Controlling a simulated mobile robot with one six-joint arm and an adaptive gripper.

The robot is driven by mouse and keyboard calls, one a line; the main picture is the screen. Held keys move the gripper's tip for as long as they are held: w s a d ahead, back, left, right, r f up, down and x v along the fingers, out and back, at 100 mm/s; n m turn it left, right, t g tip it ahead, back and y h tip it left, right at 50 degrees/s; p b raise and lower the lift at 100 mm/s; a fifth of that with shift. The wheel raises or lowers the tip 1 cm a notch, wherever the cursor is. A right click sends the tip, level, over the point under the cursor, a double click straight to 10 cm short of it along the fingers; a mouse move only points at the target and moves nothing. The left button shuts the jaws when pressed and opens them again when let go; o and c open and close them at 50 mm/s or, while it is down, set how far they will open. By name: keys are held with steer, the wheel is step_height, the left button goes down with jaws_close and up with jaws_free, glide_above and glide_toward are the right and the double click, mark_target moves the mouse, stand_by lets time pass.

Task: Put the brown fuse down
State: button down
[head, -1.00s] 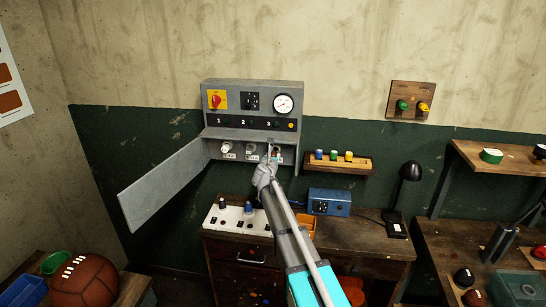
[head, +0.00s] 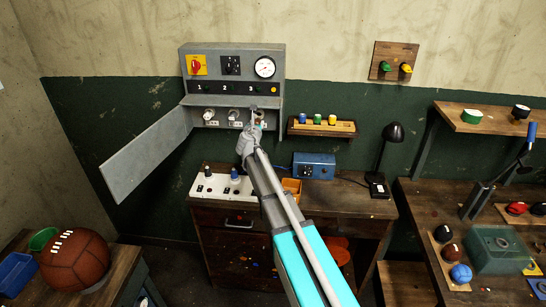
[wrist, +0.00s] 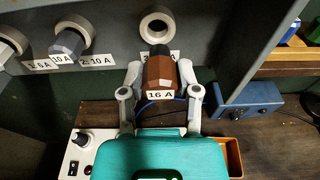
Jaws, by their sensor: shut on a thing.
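The brown fuse (wrist: 160,76), labelled 16 A, is between my gripper's two fingers in the wrist view. My gripper (wrist: 160,90) is shut on it. The fuse has a dark end pointing toward the grey fuse box. An empty ring-shaped socket (wrist: 157,25) lies just beyond that end. The fuse appears apart from the socket, though the exact gap is hard to judge. In the head view my gripper (head: 252,138) is in front of the lower right of the open fuse box (head: 225,75), and the fuse is mostly hidden there.
A grey-blue 10 A fuse (wrist: 68,42) sits in the second socket. The box's door (head: 147,155) hangs open at left. Below are a white board (head: 215,188), an orange tray (head: 292,186) and a blue box (head: 314,166). A wooden rack (head: 335,129) holds several fuses.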

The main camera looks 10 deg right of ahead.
steer(key=s+d+f+b, duration=0.4)
steer(key=s+f+b, duration=0.2)
steer(key=s, duration=0.4)
steer(key=s+d+f+m+h+b, duration=0.1)
steer(key=s+d+f+b, duration=0.3)
steer(key=s+f+b, duration=0.3)
steer(key=s, duration=0.4)
steer(key=shift+s+f, duration=0.3)
steer(key=shift+d, duration=0.15)
steer(key=w+d+f+b, duration=0.1)
steer(key=w+f+b, duration=0.8)
steer(key=w, duration=0.4)
steer(key=shift+w+f+b, duration=0.25)
steer(key=shift+f+b, duration=0.8)
steer(key=shift+b, duration=0.1)
steer(key=shift+w+f+b, duration=0.2)
steer(key=shift+f+b, duration=0.8)
steer(key=shift+b, duration=0.1)
